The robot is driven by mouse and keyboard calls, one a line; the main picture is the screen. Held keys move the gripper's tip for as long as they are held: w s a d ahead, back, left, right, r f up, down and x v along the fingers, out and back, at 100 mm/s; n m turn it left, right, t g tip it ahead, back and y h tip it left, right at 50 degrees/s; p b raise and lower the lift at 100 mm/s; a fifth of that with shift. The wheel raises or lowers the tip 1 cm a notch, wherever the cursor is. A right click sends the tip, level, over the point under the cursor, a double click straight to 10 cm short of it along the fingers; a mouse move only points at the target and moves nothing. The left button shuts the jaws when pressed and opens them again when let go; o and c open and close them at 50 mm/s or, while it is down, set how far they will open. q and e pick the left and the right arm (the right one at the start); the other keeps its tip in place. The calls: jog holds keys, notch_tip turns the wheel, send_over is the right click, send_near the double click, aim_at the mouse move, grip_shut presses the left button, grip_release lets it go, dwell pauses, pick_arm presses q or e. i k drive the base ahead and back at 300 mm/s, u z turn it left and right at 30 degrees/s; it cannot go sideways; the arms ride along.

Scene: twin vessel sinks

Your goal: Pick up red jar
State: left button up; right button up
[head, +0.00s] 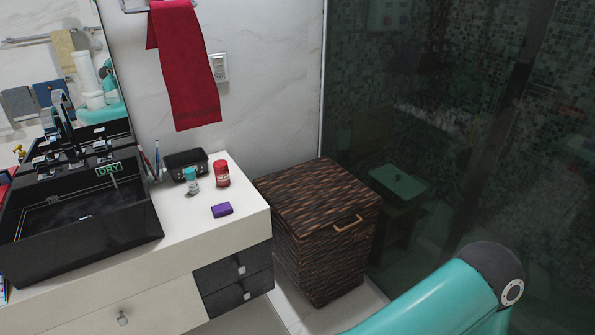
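In the head view a small red jar (222,174) stands upright on the white countertop (235,213), near its back right part. A teal-capped jar (191,181) stands close to its left. A purple block (221,210) lies in front of it. A teal link of my arm shows at the lower right, well away from the jar. Neither of my grippers is in view.
A black vessel sink (85,240) fills the counter's left side. A black container (185,163) sits behind the jars. A brown woven hamper (330,260) stands right of the counter, beside the dark glass shower wall (440,120). A red towel (188,80) hangs above.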

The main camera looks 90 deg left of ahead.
aim_at(222, 177)
jog(key=z, duration=0.05)
jog(key=i, duration=1.25)
jog(key=u, duration=3)
jog(key=i, duration=0.35)
jog(key=u, duration=2.15)
jog(key=i, duration=1)
jog(key=z, duration=0.75)
